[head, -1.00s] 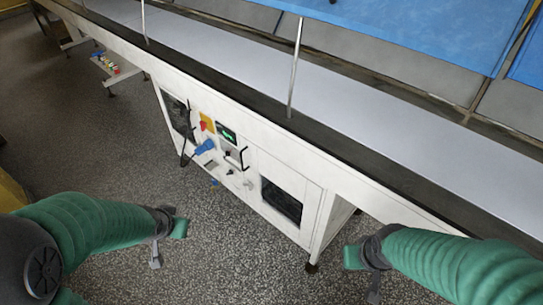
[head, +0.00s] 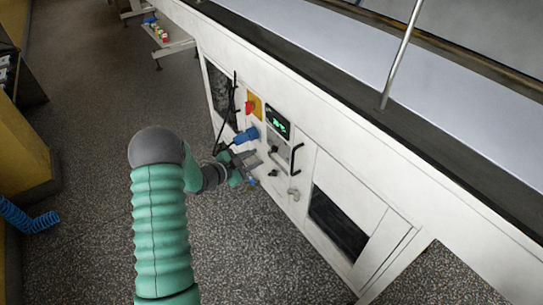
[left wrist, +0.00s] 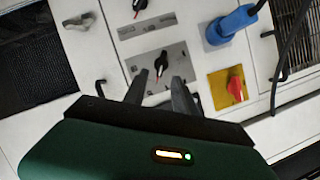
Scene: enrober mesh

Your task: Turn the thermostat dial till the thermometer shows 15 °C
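The front panel of the white machine carries a small display (head: 278,122) with lit green characters, too small to read. Below it is a black dial (head: 274,149) on a grey plate. In the left wrist view, turned about, a black dial (left wrist: 162,61) on a grey scale plate lies just beyond my left gripper's fingertips. I cannot tell which is the thermostat's. My left gripper (head: 251,160) is open, its fingers (left wrist: 161,78) apart and empty. My right gripper is out of view.
A blue plug (head: 246,135) with a black cable and a red switch (head: 250,107) on a yellow plate are close to the left gripper. A black handle (head: 297,158) stands out right of the dials. The speckled floor in front is clear.

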